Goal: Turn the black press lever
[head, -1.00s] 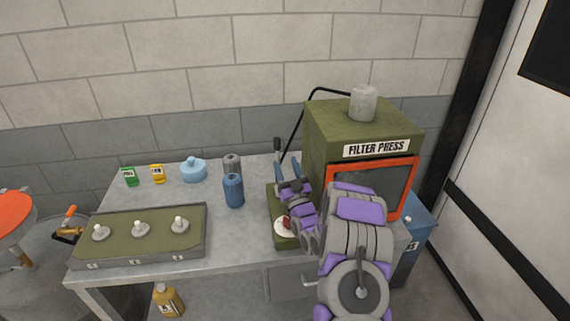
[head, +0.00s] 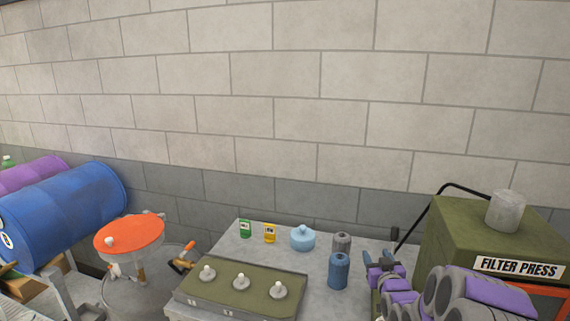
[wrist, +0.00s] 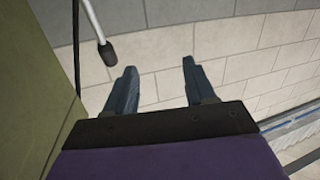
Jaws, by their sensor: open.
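The press lever shows in the wrist view as a pale rod with a black grip (wrist: 108,54), up and to the left of my fingers. In the head view, its small black grip (head: 395,233) stands just behind my gripper (head: 380,260), left of the green filter press (head: 470,235). My gripper also shows in the wrist view (wrist: 158,80), with its two blue-grey fingers spread apart and nothing between them. The grip is outside the fingers, close to the left one; whether they touch cannot be told. The lever's base is hidden in the head view.
A thin black hose (head: 446,186) arches from the press. A blue can (head: 338,271), a grey can (head: 342,243) and a light-blue jar (head: 302,238) stand left of my gripper. A panel with white knobs (head: 241,289) lies at the table's front left. The wall is behind.

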